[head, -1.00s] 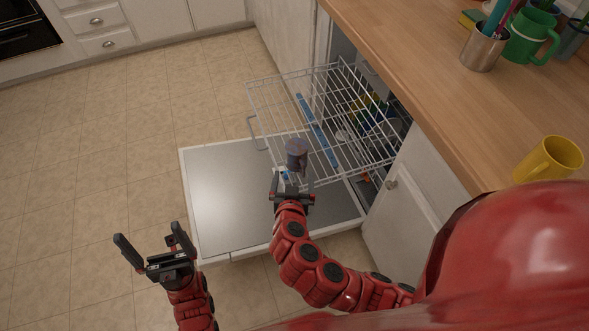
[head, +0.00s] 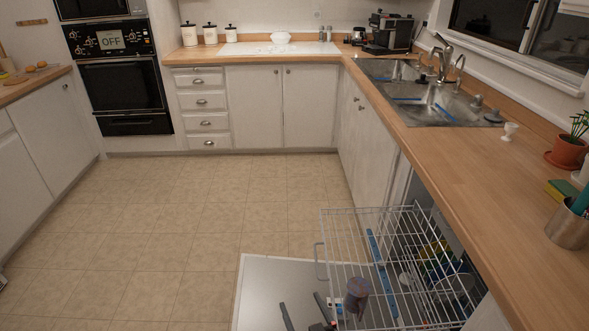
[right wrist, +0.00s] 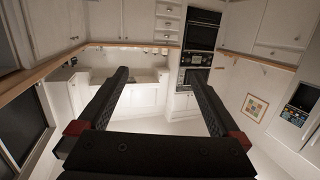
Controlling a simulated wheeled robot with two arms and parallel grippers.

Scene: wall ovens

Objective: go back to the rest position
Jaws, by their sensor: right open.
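My right gripper (head: 303,305) is at the bottom edge of the head view, over the open dishwasher door. Its two dark fingers are spread apart. In the right wrist view its fingers (right wrist: 159,98) are wide open with nothing between them, facing the far cabinets and ovens. A dark, purplish cup (head: 356,296) is at the wire rack's near left part, to the right of the right gripper and apart from it. My left gripper does not show.
The dishwasher door (head: 262,285) is down and its wire rack (head: 345,222) is pulled out, with dishes below. The counter (head: 450,170) runs along the right, with a sink (head: 425,101) and metal holder (head: 570,227). Wall ovens (head: 122,85) stand far left. The tiled floor (head: 180,215) is clear.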

